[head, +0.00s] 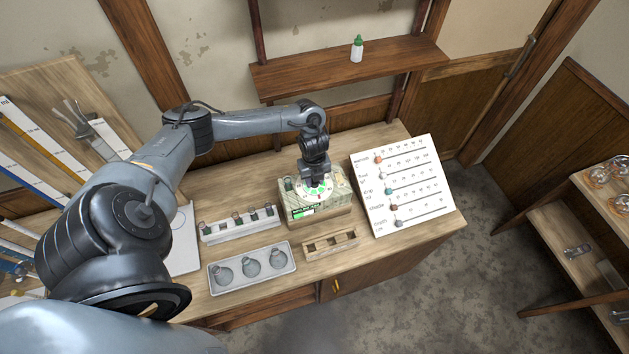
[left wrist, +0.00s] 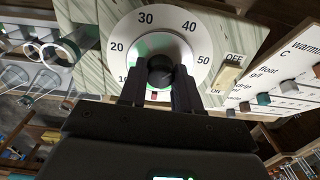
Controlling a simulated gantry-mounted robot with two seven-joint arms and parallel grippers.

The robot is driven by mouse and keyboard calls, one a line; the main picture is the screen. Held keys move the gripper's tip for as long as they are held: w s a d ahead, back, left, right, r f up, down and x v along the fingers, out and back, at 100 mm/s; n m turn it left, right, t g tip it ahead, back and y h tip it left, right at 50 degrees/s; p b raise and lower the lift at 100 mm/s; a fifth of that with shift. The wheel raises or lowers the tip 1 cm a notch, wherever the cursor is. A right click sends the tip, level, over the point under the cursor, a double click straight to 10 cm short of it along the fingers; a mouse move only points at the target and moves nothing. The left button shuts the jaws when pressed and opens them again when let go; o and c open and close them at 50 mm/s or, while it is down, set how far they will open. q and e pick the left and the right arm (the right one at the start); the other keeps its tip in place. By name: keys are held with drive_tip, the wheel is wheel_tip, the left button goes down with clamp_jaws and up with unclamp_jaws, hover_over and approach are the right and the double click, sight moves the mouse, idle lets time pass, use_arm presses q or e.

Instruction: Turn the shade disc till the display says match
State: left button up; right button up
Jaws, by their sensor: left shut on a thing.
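The shade disc (head: 317,190) is a white dial with a green part, on top of a pale marbled box (head: 325,206) on the bench. In the left wrist view the white disc (left wrist: 146,22) carries numbers from 10 to 50, with a black knob (left wrist: 160,72) at its centre. My left gripper (head: 315,181) reaches down over the disc. In the left wrist view its two fingers (left wrist: 160,90) are shut on the black knob, one on each side. A green-lit display (head: 303,211) is on the box's front; its text is too small to read. My right gripper is not in view.
A rack of small vials (head: 239,222) and a tray of round flasks (head: 216,282) stand left of the box. A small wooden rack (head: 313,254) is in front. A white slider board (head: 425,205) stands close on the right. An ON/OFF switch (left wrist: 228,75) sits beside the disc.

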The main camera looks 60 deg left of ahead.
use_arm(q)
drive_tip(key=m+b, duration=0.2)
drive_tip(key=m, duration=0.2)
drive_tip(key=shift+m+b, duration=0.35)
drive_tip(key=shift+m, duration=0.25)
drive_tip(key=shift+r, duration=0.1)
drive_tip(key=o, duration=1.1)
drive_tip(key=shift+c, duration=0.2)
